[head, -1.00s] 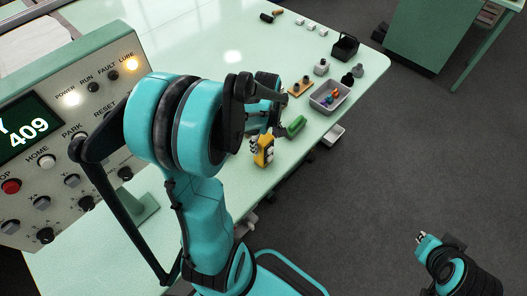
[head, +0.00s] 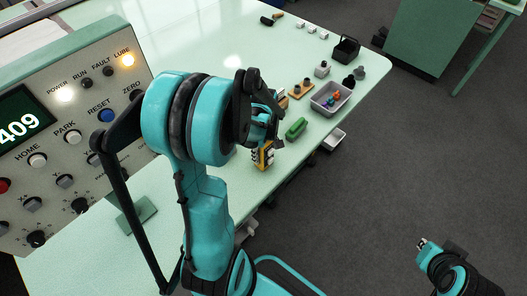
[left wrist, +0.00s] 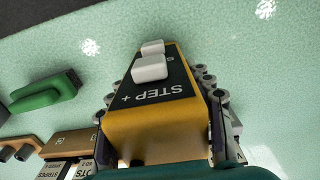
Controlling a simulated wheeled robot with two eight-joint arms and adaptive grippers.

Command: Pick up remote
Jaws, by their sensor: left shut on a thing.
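The remote is a yellow, boxy hand unit with a black face, white buttons and "STEP +" lettering. In the left wrist view the remote (left wrist: 155,135) fills the middle, between the fingers of my left gripper. In the head view the remote (head: 263,159) stands upright near the table's front edge, partly covered by the fingers. My left gripper (head: 264,147) is shut on it. I cannot tell whether its lower end touches the table. My right gripper (head: 423,244) is over the floor at the lower right, far from the table; its jaws are too small to read.
A green-handled tool (head: 297,128) lies just right of the remote. A grey tray (head: 318,106) with small coloured parts, a wooden block (head: 301,88) and a black basket (head: 346,49) stand further back. A control panel (head: 75,120) is at the left. The table's middle is clear.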

